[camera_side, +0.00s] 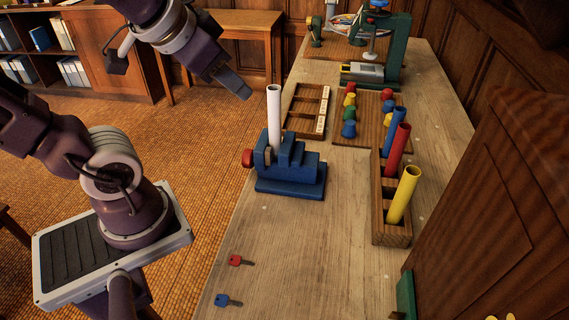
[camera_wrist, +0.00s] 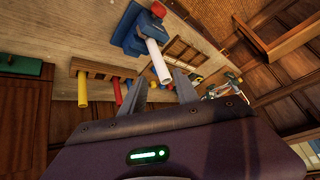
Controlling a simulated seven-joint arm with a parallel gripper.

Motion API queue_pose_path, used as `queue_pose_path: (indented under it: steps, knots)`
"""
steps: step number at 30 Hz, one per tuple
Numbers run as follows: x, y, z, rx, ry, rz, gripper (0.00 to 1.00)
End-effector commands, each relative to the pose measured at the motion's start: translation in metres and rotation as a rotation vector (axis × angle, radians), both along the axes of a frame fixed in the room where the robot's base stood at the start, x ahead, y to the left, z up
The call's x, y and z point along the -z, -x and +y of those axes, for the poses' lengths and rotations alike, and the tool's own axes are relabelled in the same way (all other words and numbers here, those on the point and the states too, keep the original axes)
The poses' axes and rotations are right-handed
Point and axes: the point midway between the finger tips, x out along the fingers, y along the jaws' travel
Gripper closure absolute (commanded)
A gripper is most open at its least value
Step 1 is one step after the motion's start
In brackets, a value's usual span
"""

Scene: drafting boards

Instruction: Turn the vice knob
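A blue vice (camera_side: 290,163) stands on the workbench near its left edge, with a red knob (camera_side: 248,158) on its left side. A white tube (camera_side: 274,115) stands upright in the vice. In the wrist view the vice (camera_wrist: 131,32), the red knob (camera_wrist: 158,9) and the white tube (camera_wrist: 159,62) show beyond my fingers. My gripper (camera_side: 242,92) is in the air up and left of the tube in the side view, apart from the knob. Its two fingers are spread with nothing held between them in the wrist view (camera_wrist: 160,82).
A wooden rack (camera_side: 391,238) holds blue, red and yellow tubes at the right. Behind the vice are a slotted tray (camera_side: 290,122), a board with coloured pegs (camera_side: 366,140) and a green machine (camera_side: 392,45). Red (camera_side: 237,260) and blue (camera_side: 225,299) keys lie in front.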

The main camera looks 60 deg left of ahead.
Motion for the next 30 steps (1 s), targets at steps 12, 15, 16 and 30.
queue_pose_path:
  steps: [12, 15, 16, 30]
  knots:
    - [0.101, -0.17, 0.105, 0.711, -0.013, -0.042, 0.36]
    - [0.152, -0.113, 0.111, 0.839, 0.213, 0.198, 0.36]
    - [0.161, -0.097, 0.113, 0.857, 0.267, 0.258, 0.36]
    - [0.223, -0.049, 0.093, 0.901, 0.429, 0.448, 0.36]
